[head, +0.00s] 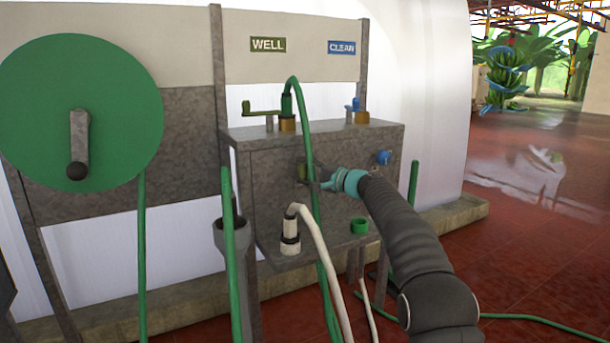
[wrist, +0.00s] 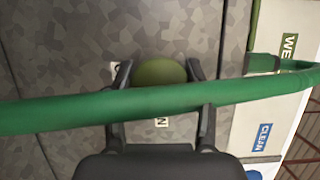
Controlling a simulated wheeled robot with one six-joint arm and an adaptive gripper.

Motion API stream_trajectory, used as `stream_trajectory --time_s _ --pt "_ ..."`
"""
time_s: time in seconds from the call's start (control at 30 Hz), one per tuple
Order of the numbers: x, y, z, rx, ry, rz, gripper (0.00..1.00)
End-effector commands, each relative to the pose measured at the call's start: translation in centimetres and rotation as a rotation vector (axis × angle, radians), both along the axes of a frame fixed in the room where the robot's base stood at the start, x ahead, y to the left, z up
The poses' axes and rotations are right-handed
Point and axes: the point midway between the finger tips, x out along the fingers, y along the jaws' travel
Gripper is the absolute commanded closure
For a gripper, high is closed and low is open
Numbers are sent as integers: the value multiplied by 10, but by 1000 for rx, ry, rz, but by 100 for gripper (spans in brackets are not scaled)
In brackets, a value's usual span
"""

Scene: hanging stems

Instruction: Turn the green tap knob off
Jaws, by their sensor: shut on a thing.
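The green tap knob (head: 301,172) is on the front face of the grey metal box, largely hidden by my gripper and a hanging green hose. In the wrist view the round olive-green knob (wrist: 160,72) lies between my two fingertips. My gripper (head: 314,174) is shut on the knob, with one finger on each side of it. The green hose (wrist: 70,110) crosses the wrist view in front of the fingers and hides part of them.
A blue knob (head: 384,157) is right of the green one on the same box (head: 265,165). WELL (head: 268,44) and CLEAN (head: 342,47) signs hang above. A white hose (head: 315,225) and a green cup (head: 360,226) are below. A large green reel (head: 75,115) is at left.

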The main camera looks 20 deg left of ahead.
Motion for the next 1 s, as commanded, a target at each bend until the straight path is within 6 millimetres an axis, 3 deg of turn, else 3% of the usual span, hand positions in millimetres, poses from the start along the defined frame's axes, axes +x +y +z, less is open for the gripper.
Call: stream_trajectory --time_s 0.57,0.6,0.7,1.0 --pt "0 0 -1 23 28 -1 80" --pt "0 0 -1 22 29 -1 43" --pt "0 0 -1 22 29 -1 21" --pt "0 0 0 22 26 0 21"
